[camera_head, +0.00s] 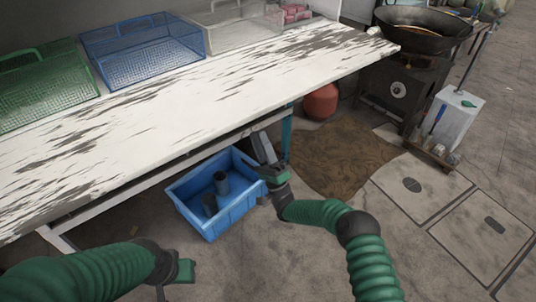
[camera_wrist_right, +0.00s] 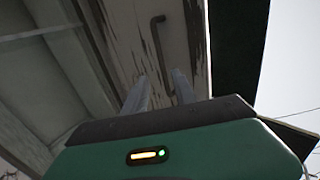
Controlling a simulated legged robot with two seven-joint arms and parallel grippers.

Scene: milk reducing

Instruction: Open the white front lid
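A long white worktop with dark peeling paint (camera_head: 200,115) crosses the head view. I cannot tell whether this is the lid itself. The right wrist view shows a worn white panel (camera_wrist_right: 180,42) with a dark bent handle (camera_wrist_right: 157,45). My right gripper (camera_head: 263,147) is at the worktop's front edge, above the blue crate's right side. In the wrist view its two fingers (camera_wrist_right: 160,90) stand apart, with the handle's lower end seen between them; contact cannot be told. My left gripper (camera_head: 180,272) is low at the left, its fingers mostly hidden.
A blue crate (camera_head: 188,216) holding dark cylinders stands on the floor below the front edge. Green (camera_head: 45,92), blue (camera_head: 140,52) and white (camera_head: 235,30) mesh baskets sit along the worktop's back. A wok (camera_head: 425,28) on a stove stands right. Floor at right is mostly clear.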

